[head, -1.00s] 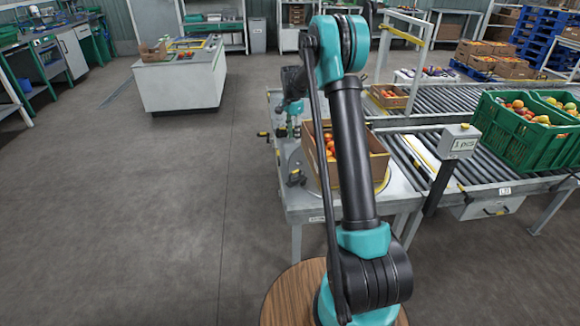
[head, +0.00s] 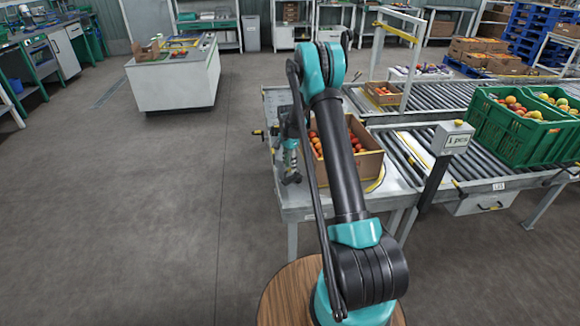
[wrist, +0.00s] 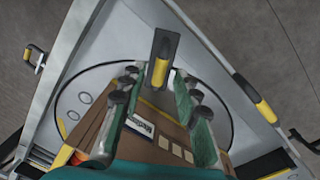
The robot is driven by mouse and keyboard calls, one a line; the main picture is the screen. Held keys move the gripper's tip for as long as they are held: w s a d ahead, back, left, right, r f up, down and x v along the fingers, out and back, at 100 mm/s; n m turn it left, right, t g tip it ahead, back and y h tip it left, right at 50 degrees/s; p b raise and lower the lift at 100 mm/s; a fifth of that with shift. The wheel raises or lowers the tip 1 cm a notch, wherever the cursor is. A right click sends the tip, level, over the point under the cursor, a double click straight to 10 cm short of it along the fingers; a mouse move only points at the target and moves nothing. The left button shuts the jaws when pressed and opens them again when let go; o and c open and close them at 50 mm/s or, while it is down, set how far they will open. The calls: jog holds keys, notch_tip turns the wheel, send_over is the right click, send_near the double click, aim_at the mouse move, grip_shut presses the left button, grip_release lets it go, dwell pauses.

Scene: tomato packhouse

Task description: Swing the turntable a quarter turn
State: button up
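The turntable (wrist: 75,88) is a grey round plate with a dark rim line, set in a pale metal table. An open cardboard box (head: 367,165) of red and orange tomatoes stands on it, and a yellow strip of the turntable shows by the box's right side. In the wrist view, a yellow grip on a dark plate (wrist: 160,72) lies near the turntable's edge, between my fingertips. My gripper (wrist: 156,80) is open, with gaps on both sides of the grip; contact cannot be seen. In the head view my gripper (head: 290,163) is left of the box, partly hidden.
A post with a small sign box (head: 453,138) stands right of the table. Roller conveyors with green crates (head: 510,130) lie beyond it. Another yellow-handled part (wrist: 258,98) shows on the table's edge.

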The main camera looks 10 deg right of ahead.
jog(key=shift+f, duration=0.35)
jog(key=shift+c, duration=0.6)
grip_shut()
